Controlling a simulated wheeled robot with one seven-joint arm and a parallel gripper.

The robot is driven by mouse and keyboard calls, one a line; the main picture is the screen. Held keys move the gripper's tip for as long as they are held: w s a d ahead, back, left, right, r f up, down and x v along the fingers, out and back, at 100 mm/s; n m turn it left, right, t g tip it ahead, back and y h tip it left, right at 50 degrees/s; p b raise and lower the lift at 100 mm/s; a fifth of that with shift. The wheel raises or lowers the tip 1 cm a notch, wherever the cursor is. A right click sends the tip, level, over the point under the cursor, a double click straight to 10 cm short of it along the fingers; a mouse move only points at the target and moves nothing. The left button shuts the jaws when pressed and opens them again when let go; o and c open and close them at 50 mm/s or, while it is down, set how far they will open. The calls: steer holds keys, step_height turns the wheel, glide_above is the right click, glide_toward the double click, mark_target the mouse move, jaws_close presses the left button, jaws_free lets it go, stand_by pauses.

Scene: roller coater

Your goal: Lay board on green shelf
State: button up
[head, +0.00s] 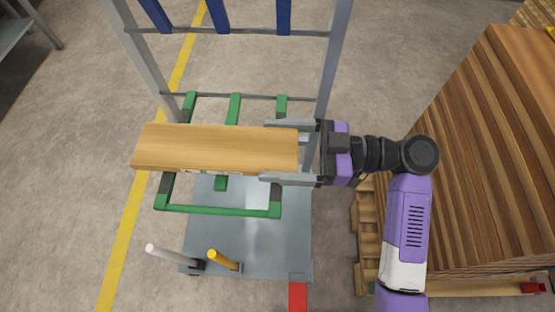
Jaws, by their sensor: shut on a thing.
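A wooden board (205,147) lies crosswise in the head view, its right end between the two fingers of my gripper (285,152). My gripper is shut on that right end. The green shelf (220,210), a frame of green bars in a grey rack, shows under and around the board. The board covers the middle of the green bars. From this view above I cannot tell whether the board touches the bars or is held over them.
Blue bars (218,15) cross the rack higher up, between grey posts (333,70). A white peg (172,256), a yellow peg (223,260) and a red bar (298,296) are at the rack's near end. A large stack of boards (480,160) stands on a pallet at the right.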

steer(key=shift+f+b, duration=0.55)
steer(key=shift+f, duration=1.65)
steer(key=shift+f, duration=0.15)
steer(key=o, duration=1.6)
steer(key=shift+d+r, duration=0.15)
steer(key=shift+r, duration=0.05)
steer(key=d, duration=0.7)
steer(key=shift+s+d+f+p, duration=0.1)
steer(key=shift+d+p, duration=0.05)
steer(key=shift+p, duration=0.25)
